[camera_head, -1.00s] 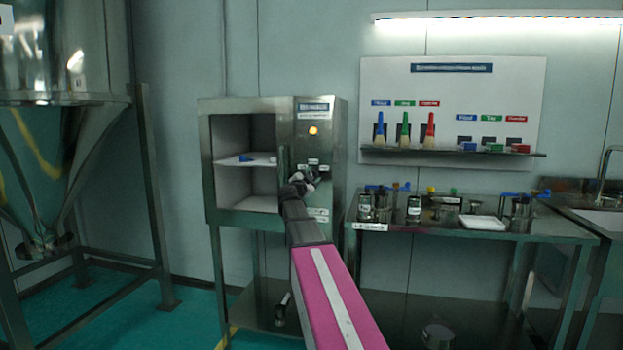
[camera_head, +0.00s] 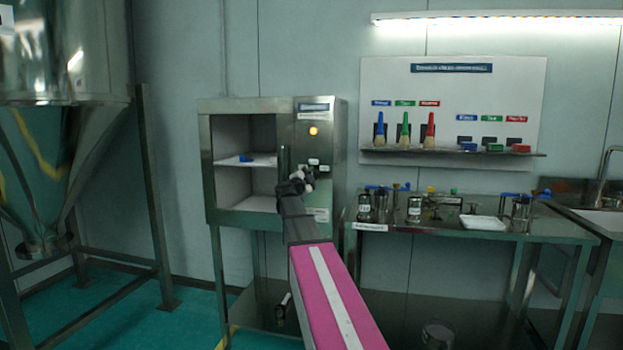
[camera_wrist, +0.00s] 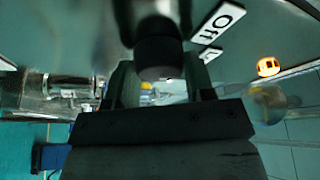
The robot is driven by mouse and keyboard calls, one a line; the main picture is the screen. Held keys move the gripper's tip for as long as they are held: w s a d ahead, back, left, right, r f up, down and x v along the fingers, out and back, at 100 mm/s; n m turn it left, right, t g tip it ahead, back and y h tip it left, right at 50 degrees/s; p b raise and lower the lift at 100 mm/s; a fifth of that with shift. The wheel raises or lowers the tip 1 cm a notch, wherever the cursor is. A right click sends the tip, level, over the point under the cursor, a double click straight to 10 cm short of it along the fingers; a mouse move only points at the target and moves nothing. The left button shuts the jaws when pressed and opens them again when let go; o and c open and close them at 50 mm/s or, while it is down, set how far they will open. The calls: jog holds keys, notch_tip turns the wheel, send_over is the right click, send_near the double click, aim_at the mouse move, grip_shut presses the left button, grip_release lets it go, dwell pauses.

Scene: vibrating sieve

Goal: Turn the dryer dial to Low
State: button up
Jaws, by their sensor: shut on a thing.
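The dryer (camera_head: 320,195) is a steel cabinet with an open compartment at left and a control panel at right. An amber lamp (camera_head: 313,131) glows on its panel and also shows in the wrist view (camera_wrist: 268,66). My gripper (camera_head: 306,178) is at the panel, just below small white labels (camera_head: 313,161), and hides the dial in the head view. In the wrist view, the black round dial (camera_wrist: 158,52) sits between the fingers of my gripper (camera_wrist: 160,85), which is shut on it. An "Off" label (camera_wrist: 218,21) is beside the dial; a second label is too small to read.
The dryer's shelf (camera_head: 245,160) holds a small blue item. A steel table (camera_head: 450,231) with jars and a white tray (camera_head: 483,222) stands at right. A board with brushes (camera_head: 452,90) hangs above it. A large steel hopper (camera_head: 65,60) stands at left.

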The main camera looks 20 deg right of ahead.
jog(key=o, duration=0.9)
jog(key=shift+c, duration=0.2)
jog(key=shift+s, duration=0.1)
jog(key=v, duration=1)
jog(key=shift+s+a, duration=0.25)
jog(key=shift+a, duration=0.05)
jog(key=shift+f, duration=0.1)
